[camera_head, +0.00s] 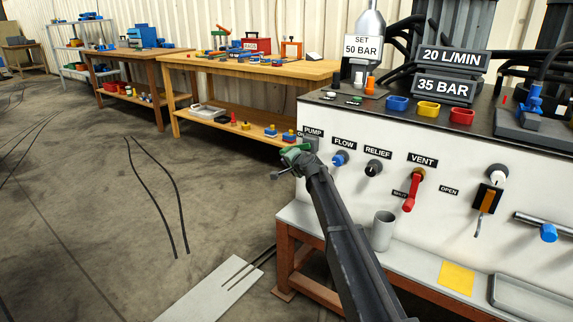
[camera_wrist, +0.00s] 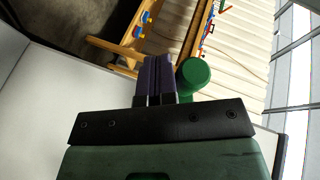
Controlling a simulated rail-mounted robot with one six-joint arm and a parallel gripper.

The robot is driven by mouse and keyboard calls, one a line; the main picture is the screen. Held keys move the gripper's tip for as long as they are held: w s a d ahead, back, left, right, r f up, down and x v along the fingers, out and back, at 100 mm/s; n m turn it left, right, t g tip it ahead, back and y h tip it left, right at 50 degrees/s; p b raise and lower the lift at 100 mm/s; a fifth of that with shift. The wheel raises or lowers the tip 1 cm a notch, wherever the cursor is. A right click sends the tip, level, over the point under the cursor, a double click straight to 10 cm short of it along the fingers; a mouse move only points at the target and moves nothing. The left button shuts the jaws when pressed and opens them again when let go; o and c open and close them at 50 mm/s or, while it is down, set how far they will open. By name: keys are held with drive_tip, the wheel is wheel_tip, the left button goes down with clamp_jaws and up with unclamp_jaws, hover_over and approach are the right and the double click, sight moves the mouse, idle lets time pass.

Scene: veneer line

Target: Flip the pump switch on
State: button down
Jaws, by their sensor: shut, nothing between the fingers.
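The PUMP label (camera_head: 313,132) is at the left end of the white panel (camera_head: 330,185) in the head view. My arm reaches up to the spot just below it and covers much of the pump switch there. In the wrist view the switch's round green knob (camera_wrist: 195,75) shows just right of my gripper (camera_wrist: 158,62). The dark fingers are shut together with nothing between them. They look very close to the knob; I cannot tell whether they touch it. The lever's exact position is mostly hidden in the head view.
Right of the pump are a blue FLOW knob (camera_head: 340,158), a black RELIEF knob (camera_head: 373,167) and a red VENT lever (camera_head: 413,190). A grey cup (camera_head: 382,230) stands on the ledge below. A wooden workbench (camera_head: 250,68) stands behind, and open floor lies left.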

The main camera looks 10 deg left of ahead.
drive_tip(key=shift+w+a+r+p, duration=0.2)
drive_tip(key=shift+a+r+p, duration=0.15)
drive_tip(key=shift+r+p, duration=0.2)
drive_tip(key=shift+w+a+r+p, duration=0.2)
drive_tip(key=shift+a+r+p, duration=0.1)
drive_tip(key=shift+r+p, duration=0.25)
drive_tip(key=shift+r, duration=0.15)
drive_tip(key=shift+s+d+f+b, duration=0.15)
drive_tip(key=shift+s+f+b, duration=0.2)
drive_tip(key=shift+b, duration=0.05)
drive_tip(key=s+d+f+b, duration=0.4)
drive_tip(key=s, duration=0.2)
drive_tip(key=shift+s+d, duration=0.25)
drive_tip(key=shift+d, duration=0.05)
drive_tip(key=shift+f, duration=0.1)
